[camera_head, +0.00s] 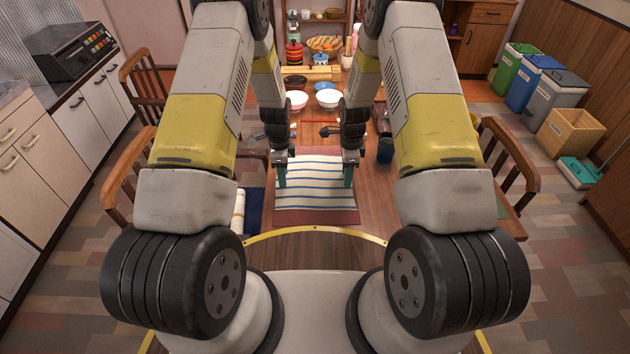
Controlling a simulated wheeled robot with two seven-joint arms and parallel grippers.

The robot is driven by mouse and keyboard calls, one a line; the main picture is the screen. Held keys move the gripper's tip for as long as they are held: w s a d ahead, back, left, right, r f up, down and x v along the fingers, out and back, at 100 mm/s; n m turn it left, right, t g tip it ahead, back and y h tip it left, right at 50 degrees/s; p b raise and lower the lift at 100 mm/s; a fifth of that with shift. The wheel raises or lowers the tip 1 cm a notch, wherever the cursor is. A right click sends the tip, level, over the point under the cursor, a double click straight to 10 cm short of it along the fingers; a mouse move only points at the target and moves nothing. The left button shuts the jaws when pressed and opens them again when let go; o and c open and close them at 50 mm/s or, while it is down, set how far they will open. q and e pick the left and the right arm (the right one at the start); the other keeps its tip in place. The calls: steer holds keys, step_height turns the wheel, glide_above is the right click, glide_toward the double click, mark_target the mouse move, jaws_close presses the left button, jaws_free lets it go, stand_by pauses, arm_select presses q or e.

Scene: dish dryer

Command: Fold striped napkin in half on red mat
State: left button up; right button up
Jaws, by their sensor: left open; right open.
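The white napkin with dark stripes (315,190) lies spread out on the red mat (316,218) on the wooden table. The mat shows as a strip along the near edge and another at the far edge. My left gripper (281,184) is open over the napkin's left side, and my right gripper (348,184) is open over its right side. Both point down with green fingertips near the far half of the cloth. I cannot tell whether the fingertips touch it.
Two white bowls (328,98) (296,101) stand farther back on the table. A dark blue object (385,150) is right of my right gripper. Wooden chairs (512,165) flank the table.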

arm_select(q)
steer(key=shift+c, duration=0.3)
arm_select(e)
steer(key=shift+c, duration=0.3)
arm_select(q)
jaws_close()
arm_select(e)
jaws_close()
arm_select(q)
steer(key=shift+p, duration=2.55)
